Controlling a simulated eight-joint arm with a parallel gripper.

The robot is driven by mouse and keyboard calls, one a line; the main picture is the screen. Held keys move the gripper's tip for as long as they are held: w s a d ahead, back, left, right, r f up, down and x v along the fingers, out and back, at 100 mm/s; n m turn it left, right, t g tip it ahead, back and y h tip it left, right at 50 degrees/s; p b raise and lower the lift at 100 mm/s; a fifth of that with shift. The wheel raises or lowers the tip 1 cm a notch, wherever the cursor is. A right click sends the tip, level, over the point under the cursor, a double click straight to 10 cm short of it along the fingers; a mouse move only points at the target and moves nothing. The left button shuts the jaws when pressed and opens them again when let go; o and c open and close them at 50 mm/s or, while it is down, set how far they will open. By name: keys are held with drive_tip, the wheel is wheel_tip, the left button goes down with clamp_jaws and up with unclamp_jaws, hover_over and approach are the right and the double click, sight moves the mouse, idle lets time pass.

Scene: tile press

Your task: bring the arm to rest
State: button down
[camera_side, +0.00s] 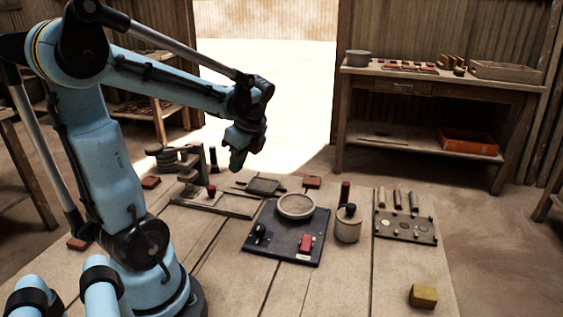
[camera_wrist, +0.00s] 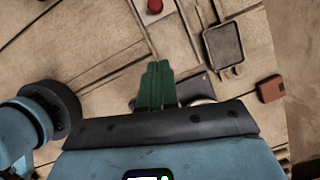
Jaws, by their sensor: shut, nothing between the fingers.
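My gripper (camera_side: 238,165) hangs in the air above the far side of the wooden table, pointing down, with nothing held. Its green fingers (camera_wrist: 157,85) are closed together in the wrist view. My blue arm reaches out from its base at the table's left side, with the forearm high over the table. The gripper is apart from everything in the side view. In the wrist view, a red knob (camera_wrist: 155,6), a dark square pan (camera_wrist: 223,45) and a reddish block (camera_wrist: 269,88) lie on the table beyond the fingers.
A dark panel (camera_side: 258,250) bears a pale round dish (camera_side: 296,206) and a red switch (camera_side: 306,243). A lidded jar (camera_side: 348,229), a pegged board (camera_side: 420,236) and a yellow block (camera_side: 423,296) stand to its right. A shelf (camera_side: 440,87) stands behind. The table's front middle is clear.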

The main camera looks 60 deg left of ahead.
drive_tip(key=w+d+n+t+h, duration=0.2)
drive_tip(key=d+n+t, duration=0.2)
drive_tip(key=d, duration=0.6)
drive_tip(key=w+d+n+t+h, duration=0.1)
drive_tip(key=w+d+n+t, duration=0.2)
drive_tip(key=d+n+t, duration=0.2)
drive_tip(key=d+n, duration=0.3)
drive_tip(key=d, duration=0.3)
drive_tip(key=shift+d+r+h, duration=0.15)
drive_tip(key=shift+r+h, duration=0.25)
